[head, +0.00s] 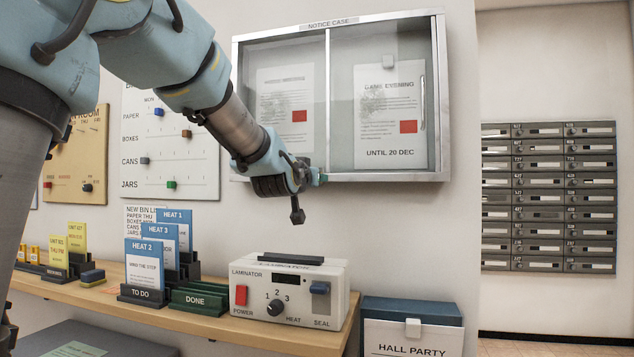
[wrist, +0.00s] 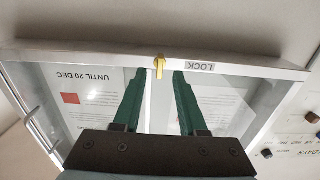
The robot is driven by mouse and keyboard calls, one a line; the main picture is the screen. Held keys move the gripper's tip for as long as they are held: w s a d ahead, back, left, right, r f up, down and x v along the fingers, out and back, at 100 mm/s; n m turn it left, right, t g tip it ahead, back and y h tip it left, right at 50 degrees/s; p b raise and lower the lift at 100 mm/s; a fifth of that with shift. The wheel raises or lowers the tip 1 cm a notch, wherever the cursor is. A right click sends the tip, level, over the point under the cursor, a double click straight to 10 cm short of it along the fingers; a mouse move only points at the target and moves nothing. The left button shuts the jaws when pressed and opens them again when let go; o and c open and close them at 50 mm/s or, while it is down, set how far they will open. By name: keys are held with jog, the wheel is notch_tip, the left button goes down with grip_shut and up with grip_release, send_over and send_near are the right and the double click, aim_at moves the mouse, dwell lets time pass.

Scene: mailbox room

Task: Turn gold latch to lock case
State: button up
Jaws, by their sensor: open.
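The notice case (head: 438,100) hangs on the wall with its glass front apparently shut. The small gold latch (wrist: 159,66) sits on its metal rail in the wrist view, its handle crossing the rail. A LOCK label (wrist: 198,67) is just to the right of it. My gripper (wrist: 159,74) is open, with one green fingertip on each side of the latch in the picture and gaps between. I cannot tell whether the tips reach its depth. In the head view my gripper (head: 319,178) is at the case's lower edge, and the latch is hidden there.
Below the case, a shelf (head: 190,325) holds a white laminator (head: 330,290) and several blue cards in black stands. A slider board (head: 200,160) is on the wall to the left. Grey mailboxes (head: 550,195) are on the far right wall.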

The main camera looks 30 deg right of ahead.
jog(key=b+v, duration=0.1)
jog(key=v, duration=0.7)
jog(key=shift+w, duration=0.1)
